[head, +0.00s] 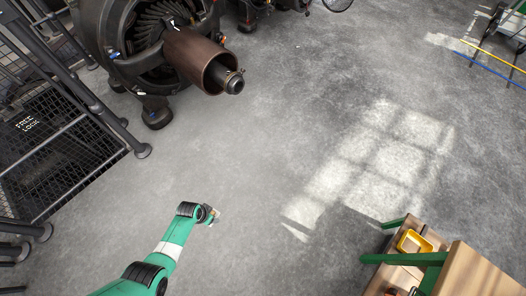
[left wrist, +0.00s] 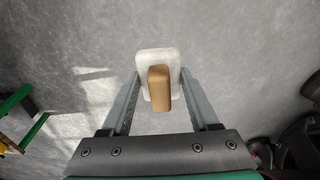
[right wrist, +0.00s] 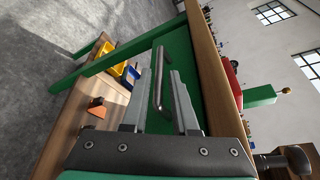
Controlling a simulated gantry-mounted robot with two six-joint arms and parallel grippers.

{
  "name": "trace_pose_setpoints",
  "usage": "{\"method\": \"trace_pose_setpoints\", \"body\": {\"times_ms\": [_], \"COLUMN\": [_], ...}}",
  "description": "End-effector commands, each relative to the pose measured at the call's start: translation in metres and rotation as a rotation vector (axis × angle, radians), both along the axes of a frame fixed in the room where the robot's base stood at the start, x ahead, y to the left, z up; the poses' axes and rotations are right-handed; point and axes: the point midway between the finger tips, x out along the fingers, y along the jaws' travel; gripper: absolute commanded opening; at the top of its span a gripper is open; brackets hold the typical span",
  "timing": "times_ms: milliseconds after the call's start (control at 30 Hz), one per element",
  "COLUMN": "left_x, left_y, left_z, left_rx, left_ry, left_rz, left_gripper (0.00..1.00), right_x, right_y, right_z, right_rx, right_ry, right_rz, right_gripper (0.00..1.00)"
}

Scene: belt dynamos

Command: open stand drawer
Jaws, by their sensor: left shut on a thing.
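The stand (head: 475,270) is at the lower right of the head view, with a wooden top and green legs. In the right wrist view, its green drawer front (right wrist: 205,85) carries a grey metal bar handle (right wrist: 160,82). My right gripper (right wrist: 163,85) is open, its fingers apart on either side of the bar. I cannot tell whether they touch it. The right gripper is not visible in the head view. My left gripper (left wrist: 158,85) is shut on a pale block with a tan wooden grip (left wrist: 159,88), held over the floor. It also shows in the head view (head: 214,214).
The stand's lower shelf holds a yellow bin (head: 413,241), also seen in the right wrist view beside a blue bin (right wrist: 130,76) and an orange-brown block (right wrist: 97,107). A large dynamo (head: 190,50) stands at the back left, near a railing (head: 100,110). The middle floor is clear.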

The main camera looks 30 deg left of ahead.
Motion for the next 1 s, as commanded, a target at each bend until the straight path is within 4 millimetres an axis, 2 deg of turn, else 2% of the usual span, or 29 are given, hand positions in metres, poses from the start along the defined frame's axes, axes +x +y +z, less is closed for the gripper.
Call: {"method": "trace_pose_setpoints", "body": {"times_ms": [100,200,533,700,1000], "left_x": [0.0,0.0,0.0,0.0,0.0], "left_y": [0.0,0.0,0.0,0.0,0.0], "left_z": [-0.005,-0.006,-0.007,-0.007,-0.007], "left_rx": [0.0,0.0,0.0,0.0,0.0], "left_ry": [0.0,0.0,0.0,0.0,0.0], "left_rz": [0.0,0.0,0.0,0.0,0.0], "left_gripper": [0.0,0.0,0.0,0.0,0.0], "right_x": [0.02,0.029,0.034,0.034,0.034], "right_y": [-0.012,-0.017,-0.02,-0.02,-0.02], "right_z": [-0.006,-0.008,-0.009,-0.008,-0.008], "right_rx": [0.0,0.001,0.002,0.001,0.001], "right_ry": [-0.002,-0.001,0.001,0.0,0.0], "right_rz": [0.0,0.0,0.001,0.0,0.0], "right_gripper": [0.27,0.27,0.27,0.0,0.0]}}
